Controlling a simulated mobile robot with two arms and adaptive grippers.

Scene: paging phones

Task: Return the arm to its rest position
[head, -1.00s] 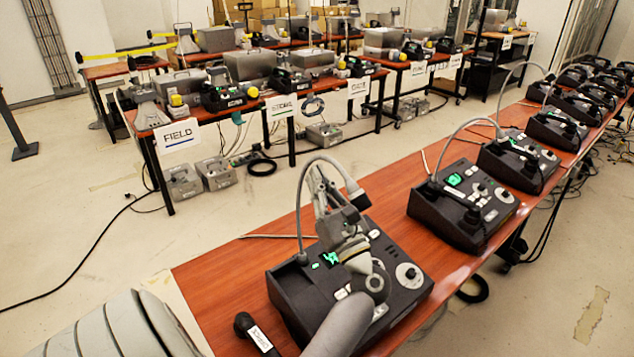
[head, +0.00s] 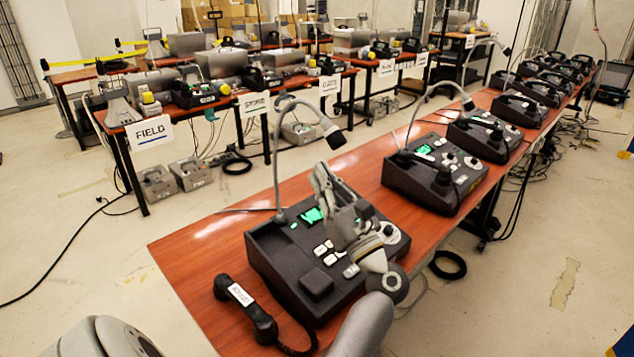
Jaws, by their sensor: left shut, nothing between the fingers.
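My left gripper (head: 322,180) is shut and empty. It points up and away above the nearest paging phone console, and my left wrist hides part of that console's right side. The black console (head: 268,262) has a green lit display (head: 313,215), pale buttons and a gooseneck microphone (head: 332,136) arching over its back. Its black handset (head: 245,310) with a white label lies on the wooden table to the left of the console, apart from my gripper. My right gripper is not in view.
More consoles (head: 435,175) stand in a row along the red-brown table (head: 190,250) to the back right. A second row of tables with equipment and signs such as FIELD (head: 150,132) stands behind. Open floor lies between the rows. A black cable coil (head: 447,265) lies right of the near table.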

